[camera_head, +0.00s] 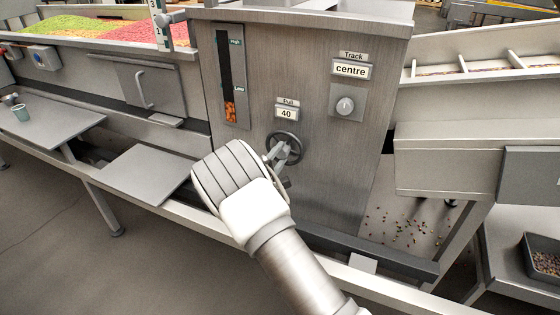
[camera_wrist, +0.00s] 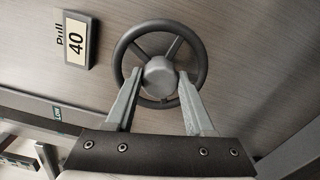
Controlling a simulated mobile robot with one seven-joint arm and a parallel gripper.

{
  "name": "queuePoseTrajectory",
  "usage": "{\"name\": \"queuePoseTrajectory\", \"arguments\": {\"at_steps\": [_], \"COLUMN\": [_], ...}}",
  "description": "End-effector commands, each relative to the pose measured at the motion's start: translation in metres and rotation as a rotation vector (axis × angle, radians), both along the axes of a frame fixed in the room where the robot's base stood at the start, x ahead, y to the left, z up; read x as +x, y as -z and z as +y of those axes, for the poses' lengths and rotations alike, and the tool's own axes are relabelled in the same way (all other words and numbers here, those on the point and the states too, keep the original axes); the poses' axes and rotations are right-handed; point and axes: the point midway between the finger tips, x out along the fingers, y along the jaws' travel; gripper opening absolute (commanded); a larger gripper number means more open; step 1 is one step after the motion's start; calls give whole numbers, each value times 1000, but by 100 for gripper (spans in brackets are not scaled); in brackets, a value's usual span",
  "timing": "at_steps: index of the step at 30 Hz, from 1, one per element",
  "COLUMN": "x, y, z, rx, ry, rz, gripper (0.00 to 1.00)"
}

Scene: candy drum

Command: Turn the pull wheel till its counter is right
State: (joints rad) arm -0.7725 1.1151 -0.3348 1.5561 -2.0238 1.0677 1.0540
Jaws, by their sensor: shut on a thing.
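The pull wheel (camera_head: 290,143) is a dark spoked handwheel on the front of the grey machine panel. It also shows in the wrist view (camera_wrist: 203,62), face on, with a grey hub (camera_wrist: 158,75). My gripper (camera_head: 278,151) is at the wheel, and in the wrist view its two fingers (camera_wrist: 157,92) lie on either side of the hub, shut on it. The lower part of the wheel is partly hidden behind the fingers. The counter (camera_head: 286,114) above the wheel, labelled Pull, reads 40. It shows sideways in the wrist view (camera_wrist: 75,48).
A Track knob (camera_head: 345,106) with a "centre" label (camera_head: 351,71) is right of the wheel. A vertical level gauge (camera_head: 230,95) with orange pieces low in it is at left. A grey table (camera_head: 146,172) stands left, and a dark tray of pieces (camera_head: 543,262) stands right.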

Motion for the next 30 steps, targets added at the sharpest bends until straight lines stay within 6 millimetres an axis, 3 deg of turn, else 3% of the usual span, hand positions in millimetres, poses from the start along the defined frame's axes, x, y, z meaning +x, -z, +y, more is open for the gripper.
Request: {"name": "queuePoseTrajectory", "arguments": {"at_steps": [10,27,28,30], "x": [-1,-1,-1,-1], "y": [3,1,1,1], "z": [1,1,1,1], "rx": [144,172,172,172], "ry": [-1,-1,-1,-1], "rz": [-50,-60,-60,-60], "gripper": [0,0,57,70]}}
